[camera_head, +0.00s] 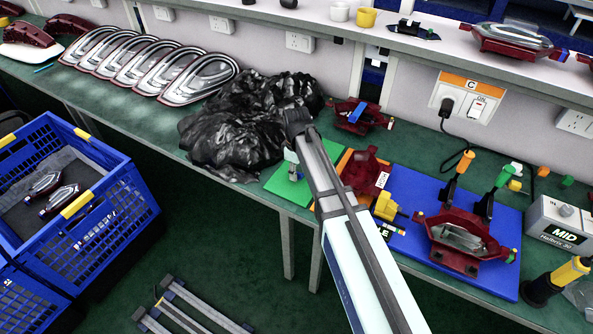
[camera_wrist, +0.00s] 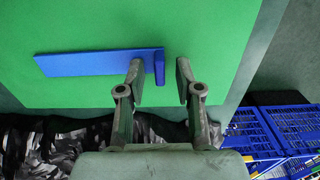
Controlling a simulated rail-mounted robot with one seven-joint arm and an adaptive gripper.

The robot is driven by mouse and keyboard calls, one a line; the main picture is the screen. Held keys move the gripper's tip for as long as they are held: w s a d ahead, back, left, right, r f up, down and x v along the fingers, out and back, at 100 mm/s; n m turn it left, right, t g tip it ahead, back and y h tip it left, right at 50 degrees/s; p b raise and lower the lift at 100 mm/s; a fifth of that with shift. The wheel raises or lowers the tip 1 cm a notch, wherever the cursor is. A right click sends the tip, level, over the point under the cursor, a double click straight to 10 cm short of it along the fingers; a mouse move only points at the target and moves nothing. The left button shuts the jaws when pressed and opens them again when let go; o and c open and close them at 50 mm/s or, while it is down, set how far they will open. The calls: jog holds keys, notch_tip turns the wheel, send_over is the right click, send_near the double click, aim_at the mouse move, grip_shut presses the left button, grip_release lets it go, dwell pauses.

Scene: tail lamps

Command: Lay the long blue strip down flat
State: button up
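In the wrist view a long blue strip (camera_wrist: 90,63) shows over the green board (camera_wrist: 75,20), with a darker blue block-like end (camera_wrist: 159,66) on its right. My gripper (camera_wrist: 160,75) is open, one finger on each side of that end, with gaps visible. The left finger covers a little of the strip. I cannot tell whether the strip lies flat or stands off the board. In the head view my gripper (camera_head: 292,165) is low over the green board (camera_head: 277,185); my arm hides part of this area, and the strip is not clear there.
A crumpled black plastic bag (camera_head: 235,130) lies close left of the green board. A dark red lamp part (camera_head: 364,172) sits to its right, then a blue board (camera_head: 415,190) with a lamp in a fixture. A blue crate (camera_head: 130,210) stands on the floor at left.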

jog(key=shift+r, duration=0.1)
notch_tip(320, 180, up, 12)
jog(key=b, duration=0.2)
dwell(0.6)
dwell(0.3)
